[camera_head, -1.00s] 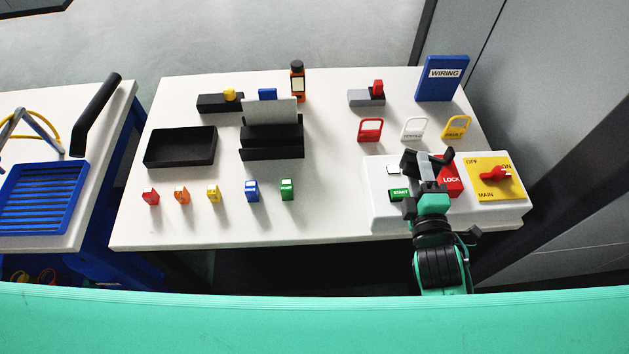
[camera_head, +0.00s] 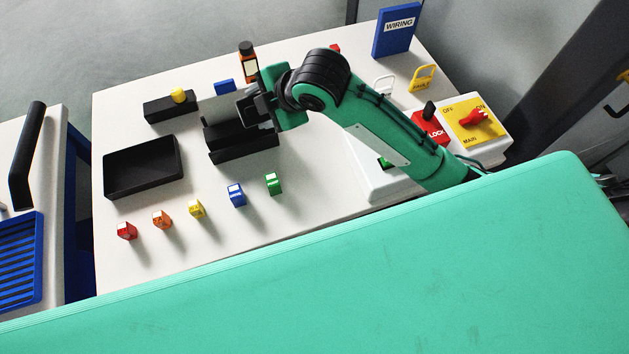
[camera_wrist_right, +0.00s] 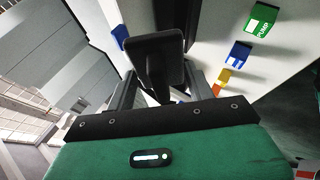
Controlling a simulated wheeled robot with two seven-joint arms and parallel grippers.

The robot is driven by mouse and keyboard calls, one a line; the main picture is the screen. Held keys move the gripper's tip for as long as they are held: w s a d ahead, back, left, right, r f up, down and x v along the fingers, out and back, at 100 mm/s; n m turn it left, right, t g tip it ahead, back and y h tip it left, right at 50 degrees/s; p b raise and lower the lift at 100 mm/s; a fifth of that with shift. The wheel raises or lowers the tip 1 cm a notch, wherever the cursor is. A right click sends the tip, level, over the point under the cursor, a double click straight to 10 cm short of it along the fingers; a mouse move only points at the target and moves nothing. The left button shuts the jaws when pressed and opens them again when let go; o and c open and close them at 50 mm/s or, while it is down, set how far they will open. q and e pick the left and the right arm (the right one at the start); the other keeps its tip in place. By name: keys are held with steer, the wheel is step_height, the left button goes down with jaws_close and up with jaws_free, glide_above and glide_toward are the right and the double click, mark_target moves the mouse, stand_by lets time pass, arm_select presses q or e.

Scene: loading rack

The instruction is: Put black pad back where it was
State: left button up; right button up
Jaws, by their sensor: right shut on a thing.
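My right gripper (camera_head: 258,106) is at the right end of the black slotted holder (camera_head: 243,151), which has a grey card (camera_head: 217,106) in it. In the right wrist view the gripper (camera_wrist_right: 153,95) is shut on a black pad (camera_wrist_right: 155,58), a flat piece with rounded corners. In the head view the gripper and arm hide much of the pad, and I cannot tell whether it touches the holder. My left gripper is not in view.
A black tray (camera_head: 143,168) lies left of the holder. Several small coloured blocks, including a blue one (camera_head: 236,195) and a green one (camera_head: 273,184), stand in front. An orange bottle (camera_head: 248,66) stands behind. The switch panel (camera_head: 487,146) is at the right.

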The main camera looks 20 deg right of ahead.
steer(key=s+d+g, duration=0.1)
steer(key=s+g, duration=0.2)
steer(key=g, duration=0.1)
steer(key=n+g+h, duration=0.2)
steer(key=g, duration=0.2)
glide_above(311, 186)
steer(key=d, duration=0.1)
steer(key=f+p, duration=0.1)
steer(key=f, duration=0.5)
steer(key=f+p, duration=0.1)
steer(key=f, duration=0.5)
steer(key=f+p, duration=0.1)
steer(key=f, duration=0.6)
steer(key=shift+w+d, duration=0.2)
steer(key=shift+w, duration=0.05)
steer(key=o, duration=0.9)
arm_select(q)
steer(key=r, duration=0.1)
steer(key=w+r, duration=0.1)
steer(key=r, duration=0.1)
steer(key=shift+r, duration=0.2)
arm_select(e)
steer(key=shift+r, duration=0.1)
